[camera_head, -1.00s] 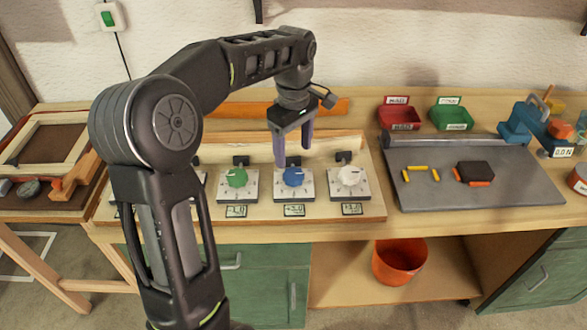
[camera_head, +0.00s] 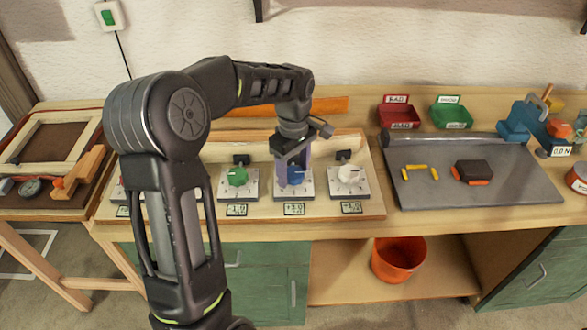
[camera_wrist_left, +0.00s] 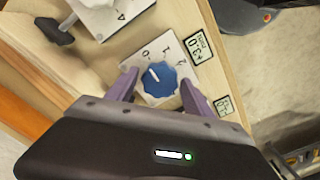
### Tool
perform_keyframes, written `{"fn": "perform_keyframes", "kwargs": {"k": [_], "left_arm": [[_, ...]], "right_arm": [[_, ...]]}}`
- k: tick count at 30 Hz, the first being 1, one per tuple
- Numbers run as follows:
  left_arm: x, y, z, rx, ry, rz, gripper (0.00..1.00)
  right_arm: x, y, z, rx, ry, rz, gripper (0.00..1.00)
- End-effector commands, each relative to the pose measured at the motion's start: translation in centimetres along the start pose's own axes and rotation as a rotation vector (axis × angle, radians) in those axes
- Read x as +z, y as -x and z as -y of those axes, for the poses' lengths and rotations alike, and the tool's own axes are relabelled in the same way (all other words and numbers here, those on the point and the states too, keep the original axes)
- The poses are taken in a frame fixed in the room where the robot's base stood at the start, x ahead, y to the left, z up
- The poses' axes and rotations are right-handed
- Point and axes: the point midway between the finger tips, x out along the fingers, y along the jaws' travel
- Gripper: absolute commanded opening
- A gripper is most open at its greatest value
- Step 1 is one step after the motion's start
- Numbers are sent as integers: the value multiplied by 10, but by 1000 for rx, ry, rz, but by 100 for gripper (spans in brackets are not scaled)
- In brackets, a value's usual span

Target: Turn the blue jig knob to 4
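The blue jig knob (camera_head: 295,175) sits on a white dial plate between the green knob (camera_head: 237,176) and the white knob (camera_head: 349,174). My left gripper (camera_head: 294,178) is lowered over the blue knob. In the left wrist view the blue knob (camera_wrist_left: 160,79) lies between the two purple fingers of the left gripper (camera_wrist_left: 160,88), which stand apart on either side with small gaps. The knob's white pointer line points to the upper left in that view, near the 0 and 1 marks. The display (camera_head: 294,209) below the blue knob reads about +3.0. My right gripper is out of view.
The knobs stand on a wooden board (camera_head: 330,208). A grey mat (camera_head: 430,192) with yellow pieces and a dark block lies to the right. Red (camera_head: 398,114) and green (camera_head: 452,115) bins stand behind it. An orange bucket (camera_head: 395,262) sits on the shelf below.

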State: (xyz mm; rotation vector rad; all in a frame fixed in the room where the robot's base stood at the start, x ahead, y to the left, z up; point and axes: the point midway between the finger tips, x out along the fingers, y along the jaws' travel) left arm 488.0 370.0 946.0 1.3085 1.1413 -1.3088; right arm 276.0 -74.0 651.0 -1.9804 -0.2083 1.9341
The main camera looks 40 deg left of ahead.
Motion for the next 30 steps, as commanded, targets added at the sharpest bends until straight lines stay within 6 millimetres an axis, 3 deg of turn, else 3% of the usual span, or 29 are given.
{"fn": "perform_keyframes", "kwargs": {"k": [19, 30], "left_arm": [[0, 0, 0, 0, 0, 0, 6], [0, 0, 0, 0, -42, 0, 6]], "right_arm": [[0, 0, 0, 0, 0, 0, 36], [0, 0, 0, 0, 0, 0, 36]]}}
